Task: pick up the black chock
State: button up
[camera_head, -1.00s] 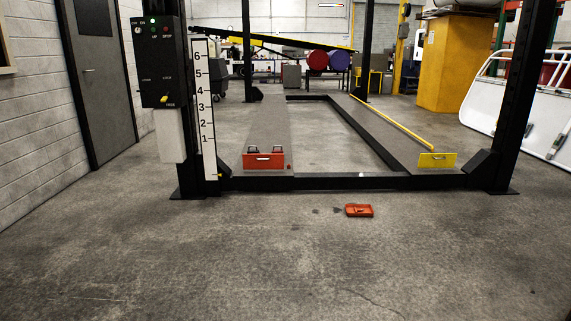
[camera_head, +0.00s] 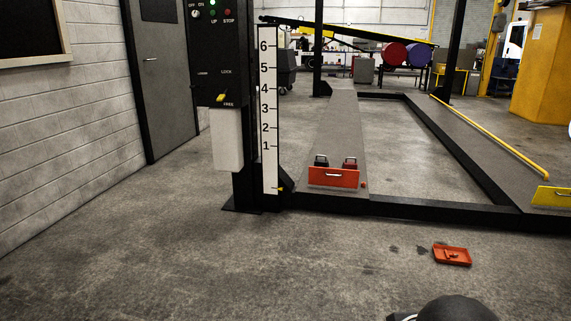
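A small black chock (camera_head: 321,161) sits on the near end of the left runway (camera_head: 345,125), just behind an orange plate (camera_head: 333,177) with a handle. A similar small block, dark red and black (camera_head: 350,164), sits beside it to the right, a short gap apart. Both are small in the picture, so their fine shape is hard to tell. A dark rounded part at the bottom edge seems to belong to my arm. My gripper's fingers are not in view.
A black post with a control box (camera_head: 220,55) and white number scale (camera_head: 268,110) stands left of the runway. A low black crossbar (camera_head: 400,207) runs along the front. An orange tray (camera_head: 452,254) lies on the floor before it. The floor at left front is clear.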

aim_at(319, 163)
jog(key=i, duration=2.4)
jog(key=i+j+z, duration=0.1)
jog(key=i+z, duration=0.2)
jog(key=i, duration=0.15)
jog(key=i+j+z, duration=0.25)
jog(key=i, duration=0.2)
jog(key=i+j+z, duration=0.3)
jog(key=i, duration=0.15)
jog(key=i+j+z, duration=0.9)
jog(key=k+l, duration=0.05)
